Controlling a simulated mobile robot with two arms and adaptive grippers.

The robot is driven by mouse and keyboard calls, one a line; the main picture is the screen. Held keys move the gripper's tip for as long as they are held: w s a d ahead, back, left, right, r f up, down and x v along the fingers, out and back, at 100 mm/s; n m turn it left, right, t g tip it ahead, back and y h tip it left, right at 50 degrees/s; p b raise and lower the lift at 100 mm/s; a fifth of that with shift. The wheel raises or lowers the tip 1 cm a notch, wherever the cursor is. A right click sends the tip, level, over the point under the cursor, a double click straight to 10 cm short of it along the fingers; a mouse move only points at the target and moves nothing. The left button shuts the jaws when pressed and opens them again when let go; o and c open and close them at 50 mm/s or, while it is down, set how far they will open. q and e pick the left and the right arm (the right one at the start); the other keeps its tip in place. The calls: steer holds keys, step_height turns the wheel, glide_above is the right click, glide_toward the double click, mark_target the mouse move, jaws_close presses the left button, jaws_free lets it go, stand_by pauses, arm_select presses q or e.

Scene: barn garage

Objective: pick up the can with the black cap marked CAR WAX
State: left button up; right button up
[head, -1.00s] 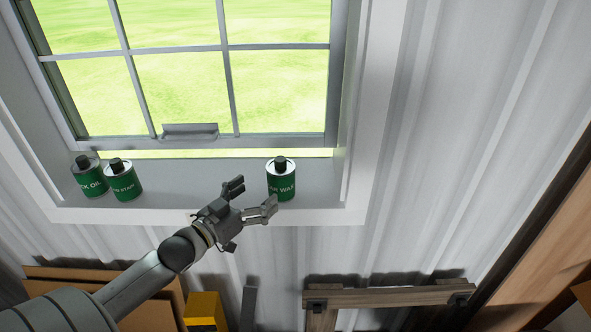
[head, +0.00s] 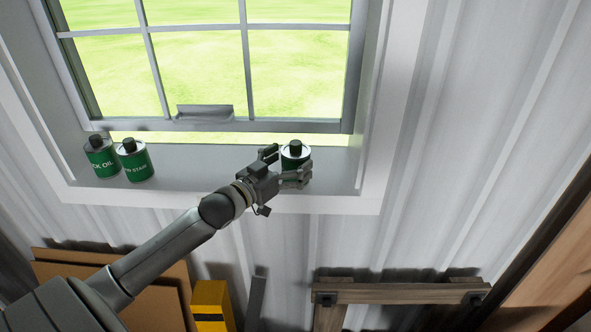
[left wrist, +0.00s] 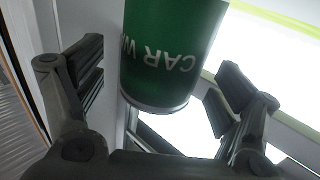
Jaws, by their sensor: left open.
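The CAR WAX can (head: 294,153), green with a silver top and a black cap, stands upright on the windowsill near its right end. My left gripper (head: 281,167) is open, with its fingers on either side of the can. In the left wrist view the can (left wrist: 168,55) shows its white CAR WAX lettering upside down, between the spread fingers of my gripper (left wrist: 160,92). Gaps show between the can and both fingers there. In the head view the gripper hides the can's lower part and label. My right gripper is not in view.
Two similar green cans, one ending in OIL (head: 101,157) and one marked STAIN (head: 135,161), stand at the sill's left. The window frame (head: 240,130) is behind. The sill (head: 205,165) between the cans is clear. A wooden frame (head: 395,293) stands below.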

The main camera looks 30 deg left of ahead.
arm_select(q)
steer(key=shift+w+d+b, duration=0.1)
steer(key=shift+w+b, duration=0.2)
steer(key=shift+w, duration=0.85)
steer(key=shift+c, duration=0.4)
steer(key=c, duration=1.2)
steer(key=shift+c, duration=0.3)
steer(key=shift+r, duration=0.1)
